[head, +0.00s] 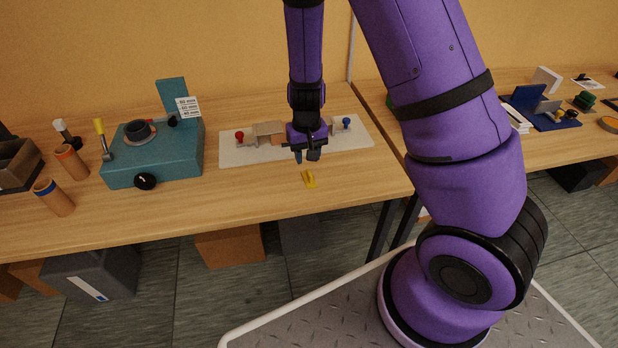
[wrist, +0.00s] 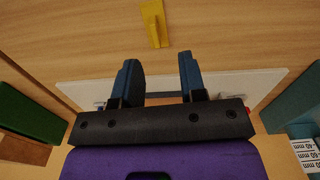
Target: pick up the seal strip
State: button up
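The seal strip, as I take it, is a small yellow piece (head: 308,179) lying on the wooden table near its front edge. It also shows in the wrist view at the top (wrist: 155,23), beyond the fingertips. My gripper (head: 306,157) is just behind the strip and above the table, pointing down. In the wrist view its two blue-grey fingers (wrist: 160,65) are apart with nothing between them, and neither touches the strip.
A pale board (head: 236,154) with wooden blocks, a red knob (head: 240,136) and a blue knob (head: 347,123) lies behind and under my gripper. A teal machine (head: 160,158) stands to the left. Bare table lies around the yellow strip.

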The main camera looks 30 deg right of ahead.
aim_at(309, 174)
notch_tip(309, 174, down, 3)
jog(key=shift+f, duration=0.15)
jog(key=f, duration=0.4)
jog(key=shift+d, duration=0.35)
jog(key=shift+f, duration=0.45)
jog(key=c, duration=0.6)
jog(key=shift+o, duration=0.2)
jog(key=shift+r, duration=0.1)
